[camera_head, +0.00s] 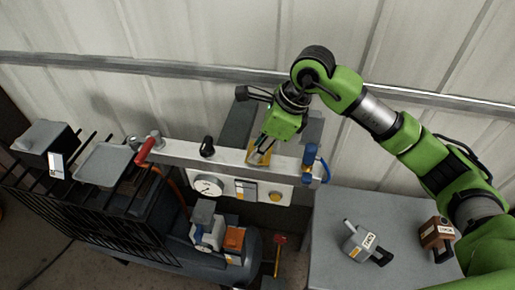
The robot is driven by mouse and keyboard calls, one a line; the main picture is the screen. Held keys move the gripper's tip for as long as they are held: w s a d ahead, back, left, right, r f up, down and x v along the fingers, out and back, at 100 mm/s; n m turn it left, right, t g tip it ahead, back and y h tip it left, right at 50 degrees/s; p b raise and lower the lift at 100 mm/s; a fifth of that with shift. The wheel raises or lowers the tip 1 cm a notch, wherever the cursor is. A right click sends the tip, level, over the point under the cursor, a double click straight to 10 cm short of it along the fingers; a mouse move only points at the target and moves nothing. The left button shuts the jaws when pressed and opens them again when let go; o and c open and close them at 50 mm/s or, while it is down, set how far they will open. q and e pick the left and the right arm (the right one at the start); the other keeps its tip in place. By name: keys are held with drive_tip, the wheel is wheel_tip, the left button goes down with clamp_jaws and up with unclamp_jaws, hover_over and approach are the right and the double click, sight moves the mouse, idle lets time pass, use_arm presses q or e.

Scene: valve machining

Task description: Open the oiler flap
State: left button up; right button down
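My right arm comes in from the right. Its gripper (258,155) points down at the top of the light panel (180,151) on the machine. The fingertips are at a small yellow part (266,158) on the panel's upper edge. This may be the oiler flap, but I cannot tell for sure. The fingers partly cover it, so I cannot tell whether they touch it or how far apart they are. My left gripper is not in view.
A blue fitting (309,158) stands just right of the gripper. A black knob (207,147) and a red handle (145,150) are to the left. The panel carries a round gauge (208,186). A grey table (330,215) holds a grey tool (364,243) and a brown one (437,234).

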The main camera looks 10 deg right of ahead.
sight(253, 147)
drive_tip(key=g, duration=0.1)
drive_tip(key=w+r+g+y+b, duration=0.1)
drive_tip(key=w+r+m+g, duration=0.1)
drive_tip(key=g, duration=0.1)
drive_tip(key=shift+d+r+b, duration=0.1)
drive_tip(key=shift+d+b, duration=0.15)
drive_tip(key=shift+b, duration=0.1)
drive_tip(key=shift+w+d+r+g+y+b, duration=0.15)
drive_tip(key=shift+w+r+g+y+b, duration=0.15)
drive_tip(key=shift+g, duration=0.25)
drive_tip(key=shift+w+d+r+g+y+b, duration=0.1)
drive_tip(key=shift+w+r+g+y+b, duration=0.1)
drive_tip(key=shift+w+g+y, duration=0.25)
drive_tip(key=shift+s, duration=0.1)
drive_tip(key=c, duration=2)
unclamp_jaws()
drive_tip(key=shift+o, duration=0.2)
drive_tip(key=shift+d, duration=0.1)
drive_tip(key=v, duration=1.1)
drive_tip(key=shift+w+r, duration=0.3)
